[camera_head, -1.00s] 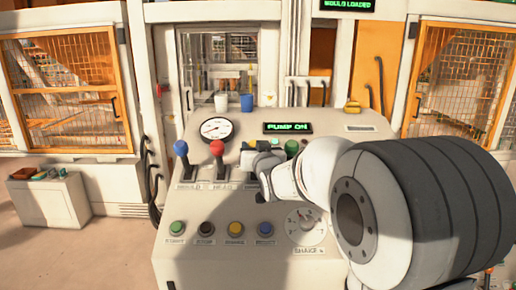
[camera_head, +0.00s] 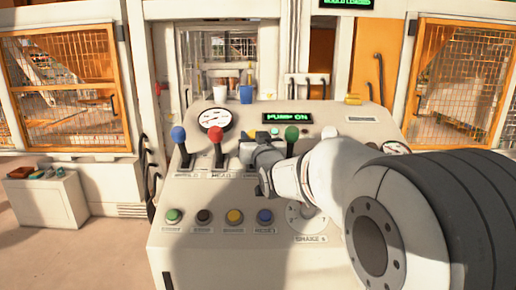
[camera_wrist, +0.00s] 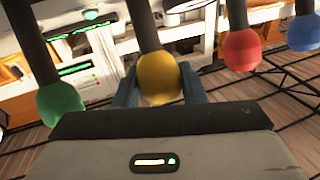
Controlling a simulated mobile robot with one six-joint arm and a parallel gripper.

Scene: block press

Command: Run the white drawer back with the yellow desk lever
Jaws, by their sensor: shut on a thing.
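The yellow desk lever has a round yellow knob (camera_wrist: 158,75) in the middle of the wrist view. My gripper (camera_wrist: 160,92) is shut on this knob, with a dark finger on each side. In the head view my gripper (camera_head: 257,153) is at the lever row on the sloped desk (camera_head: 190,245), and it hides most of the yellow lever. The red lever (camera_head: 217,133) is to its left and the green lever (camera_head: 291,133) to its right. I cannot make out the white drawer in either view.
A blue lever (camera_head: 178,134) stands at the left end of the row. Several coloured buttons (camera_head: 235,216) line the desk front. A display (camera_head: 293,117) reads PUMP ON.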

